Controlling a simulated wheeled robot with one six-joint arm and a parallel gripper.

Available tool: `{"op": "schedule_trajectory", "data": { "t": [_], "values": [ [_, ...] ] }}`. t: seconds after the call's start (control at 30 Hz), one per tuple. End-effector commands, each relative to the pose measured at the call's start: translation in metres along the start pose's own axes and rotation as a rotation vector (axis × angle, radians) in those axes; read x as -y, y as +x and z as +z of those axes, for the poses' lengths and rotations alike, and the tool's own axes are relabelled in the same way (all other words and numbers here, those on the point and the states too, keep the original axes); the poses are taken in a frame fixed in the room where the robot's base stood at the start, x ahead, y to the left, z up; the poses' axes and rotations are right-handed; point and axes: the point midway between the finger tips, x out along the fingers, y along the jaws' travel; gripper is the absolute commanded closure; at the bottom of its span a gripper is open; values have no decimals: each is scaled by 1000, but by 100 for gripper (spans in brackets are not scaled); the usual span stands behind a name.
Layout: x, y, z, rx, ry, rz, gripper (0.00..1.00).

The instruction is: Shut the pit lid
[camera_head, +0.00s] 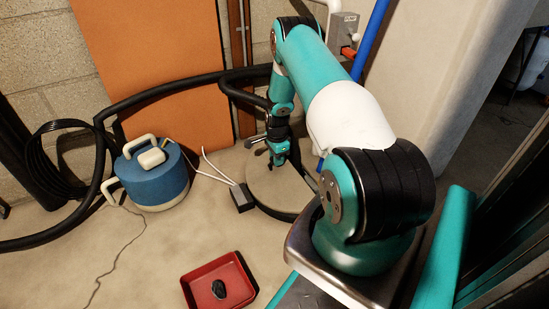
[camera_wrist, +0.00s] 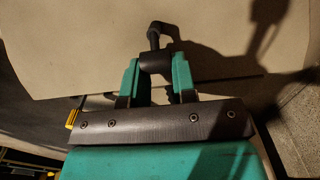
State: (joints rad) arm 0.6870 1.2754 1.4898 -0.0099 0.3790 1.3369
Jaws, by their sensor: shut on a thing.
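The round beige pit lid (camera_head: 285,203) lies at floor level below my arm in the head view, with a dark line along its near edge. I cannot tell from this view whether it sits flush or slightly raised. My gripper (camera_head: 279,158) is over the lid's far part. In the wrist view, my gripper (camera_wrist: 156,68) is shut on a black handle (camera_wrist: 155,60), with one teal-and-black finger on each side. The handle's bent top sticks out beyond the fingers. The pale surface (camera_wrist: 75,50) behind it looks like the lid. The handle's base is hidden.
A small dark box (camera_head: 241,198) with white cables stands at the lid's left edge. A red tray (camera_head: 205,278) with a dark object sits in front. Open floor lies between them.

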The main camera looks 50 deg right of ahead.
Motion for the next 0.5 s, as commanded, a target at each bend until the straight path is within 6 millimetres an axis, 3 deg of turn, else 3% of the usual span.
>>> {"op": "schedule_trajectory", "data": {
  "t": [0.23,0.5],
  "values": [
    [0,2,-2,-2,2,-2,90],
    [0,23,-13,-2,3,-1,90]
  ]
}}
